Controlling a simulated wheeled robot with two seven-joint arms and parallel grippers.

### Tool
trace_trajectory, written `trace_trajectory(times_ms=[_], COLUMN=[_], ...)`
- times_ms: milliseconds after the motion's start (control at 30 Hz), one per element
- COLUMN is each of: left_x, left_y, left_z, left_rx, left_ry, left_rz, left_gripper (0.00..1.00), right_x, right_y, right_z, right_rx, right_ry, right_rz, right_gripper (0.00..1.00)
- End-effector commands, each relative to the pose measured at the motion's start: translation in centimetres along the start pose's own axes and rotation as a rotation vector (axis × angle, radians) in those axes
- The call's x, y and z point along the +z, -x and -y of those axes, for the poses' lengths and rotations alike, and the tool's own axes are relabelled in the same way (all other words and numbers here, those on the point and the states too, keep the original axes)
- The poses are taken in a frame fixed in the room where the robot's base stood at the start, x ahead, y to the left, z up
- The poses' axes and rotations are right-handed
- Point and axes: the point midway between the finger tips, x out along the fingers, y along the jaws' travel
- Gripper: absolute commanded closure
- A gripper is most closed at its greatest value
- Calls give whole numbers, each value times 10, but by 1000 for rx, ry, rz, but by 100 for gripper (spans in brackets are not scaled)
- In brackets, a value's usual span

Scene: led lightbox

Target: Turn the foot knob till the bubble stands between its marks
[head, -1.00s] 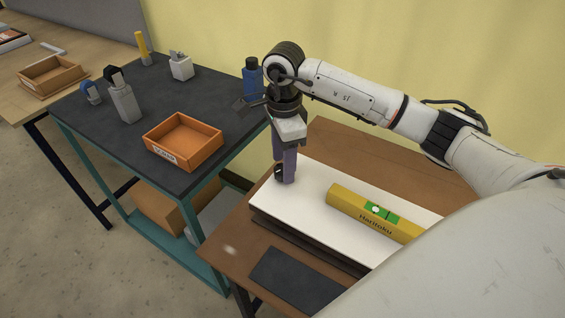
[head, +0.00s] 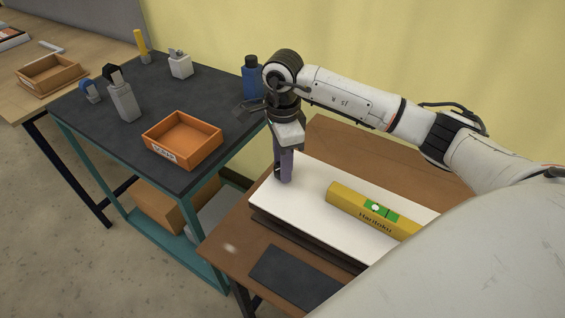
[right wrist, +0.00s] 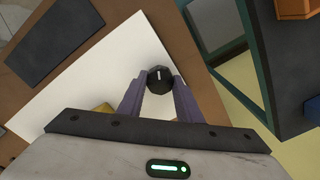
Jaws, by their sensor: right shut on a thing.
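A white-topped lightbox (head: 270,203) lies on the brown table, with a yellow spirit level (head: 345,202) on its white face. The level's green vial (head: 391,214) shows a pale bubble (head: 375,207) toward its left end, left of a dark line. The marks are too small to tell apart clearly. The black foot knob (right wrist: 160,75), with a white pointer line, sits at the panel's corner in the right wrist view. My right gripper (right wrist: 160,84) is shut on the knob, a purple finger on either side. In the head view the right gripper (head: 284,178) points down and mostly hides the knob. My left gripper is not in view.
A dark flat pad (head: 295,281) lies on the brown table (head: 225,246) in front of the lightbox. A dark-topped bench (head: 85,128) at left holds an orange tray (head: 163,151), a grey bottle (head: 124,103) and a blue bottle (head: 251,80).

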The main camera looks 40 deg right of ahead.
Motion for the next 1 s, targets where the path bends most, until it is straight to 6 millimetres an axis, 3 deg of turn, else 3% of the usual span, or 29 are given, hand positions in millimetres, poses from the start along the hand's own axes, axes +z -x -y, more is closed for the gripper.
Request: trace_trajectory(times_ms=[267,1000], left_x=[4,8], left_y=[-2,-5], left_z=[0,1], left_rx=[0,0], left_ry=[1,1], left_rz=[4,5], left_gripper=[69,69], right_x=[0,0], right_y=[1,4], right_z=[1,2], right_rx=[0,4], right_ry=[-150,-842], right_rz=[1,6], right_gripper=[91,91])
